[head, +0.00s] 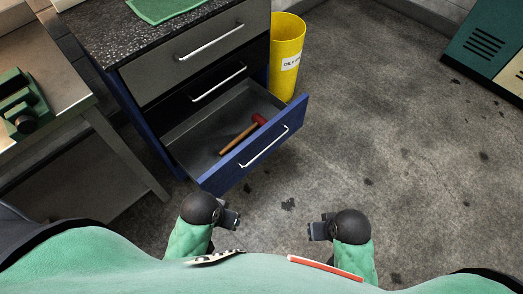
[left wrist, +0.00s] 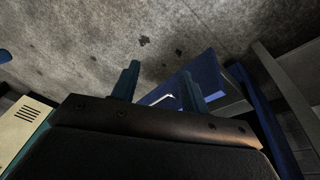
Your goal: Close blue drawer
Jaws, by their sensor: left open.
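The blue drawer (head: 258,146) is the lowest in the cabinet and stands pulled out in the head view. Its blue front carries a silver bar handle (head: 265,147). A red-headed mallet (head: 240,133) with a wooden handle lies inside it. The drawer front also shows in the left wrist view (left wrist: 205,75), beyond the fingers. My left gripper (head: 232,217) is apart from the drawer, below its near left corner in the picture. It is open and empty, with two spread fingers in the left wrist view (left wrist: 158,88). My right gripper (head: 318,229) is farther right, clear of the drawer; its finger gap is unclear.
Two shut drawers with bar handles sit above, under a dark speckled top (head: 110,28) with a green cloth (head: 165,8). A yellow bin (head: 286,60) stands right behind the drawer. A workbench (head: 60,90) with a green vise is at left. Open floor lies right.

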